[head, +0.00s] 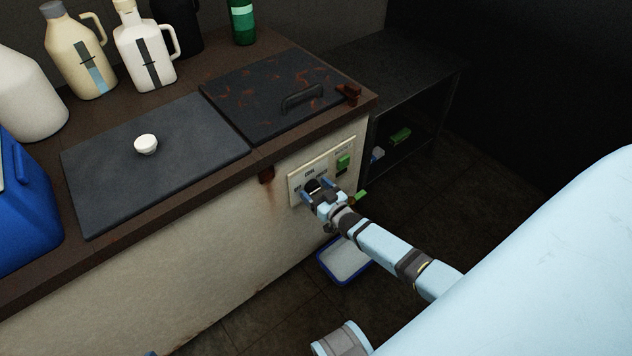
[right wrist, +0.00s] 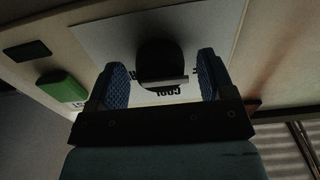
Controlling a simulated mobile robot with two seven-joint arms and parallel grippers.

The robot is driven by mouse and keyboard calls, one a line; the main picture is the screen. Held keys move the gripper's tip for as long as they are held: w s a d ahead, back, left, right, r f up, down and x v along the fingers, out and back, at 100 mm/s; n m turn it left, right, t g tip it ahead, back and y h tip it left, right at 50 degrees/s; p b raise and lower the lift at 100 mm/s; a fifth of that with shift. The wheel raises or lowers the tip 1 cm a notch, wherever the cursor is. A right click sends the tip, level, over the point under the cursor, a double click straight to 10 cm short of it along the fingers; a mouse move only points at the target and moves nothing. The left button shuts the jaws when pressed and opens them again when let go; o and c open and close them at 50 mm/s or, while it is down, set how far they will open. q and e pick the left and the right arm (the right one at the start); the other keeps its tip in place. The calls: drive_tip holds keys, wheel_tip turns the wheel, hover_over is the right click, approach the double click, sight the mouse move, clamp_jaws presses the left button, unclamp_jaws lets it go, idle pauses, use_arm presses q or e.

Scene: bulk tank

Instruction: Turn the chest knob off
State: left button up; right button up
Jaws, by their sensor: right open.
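The chest knob (right wrist: 161,62) is dark and round, on a white plate with printed lettering. In the head view the knob (head: 312,186) is on the pale control panel (head: 293,190) at the chest's front right, partly covered by my gripper. My right gripper (head: 317,191) is open at the panel. In the right wrist view its blue fingers (right wrist: 162,82) stand on either side of the knob, with a visible gap on each side. A light bar shows across the knob's lower part. I cannot make out its pointer setting. My left gripper is not in view.
A green switch (head: 344,161) is right of the knob on the panel. The chest top has a dark left lid (head: 200,150) and a rusty right lid (head: 250,85). Several jugs stand behind. A blue-rimmed tray (head: 345,260) lies on the floor below; a dark shelf (head: 425,65) stands beyond.

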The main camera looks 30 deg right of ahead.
use_arm(q)
drive_tip(key=p, duration=0.2)
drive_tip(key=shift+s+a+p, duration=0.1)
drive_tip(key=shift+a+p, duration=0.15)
drive_tip(key=shift+p, duration=0.1)
use_arm(e)
drive_tip(key=s+d, duration=0.1)
drive_tip(key=s, duration=1.2)
drive_tip(key=shift+s, duration=0.35)
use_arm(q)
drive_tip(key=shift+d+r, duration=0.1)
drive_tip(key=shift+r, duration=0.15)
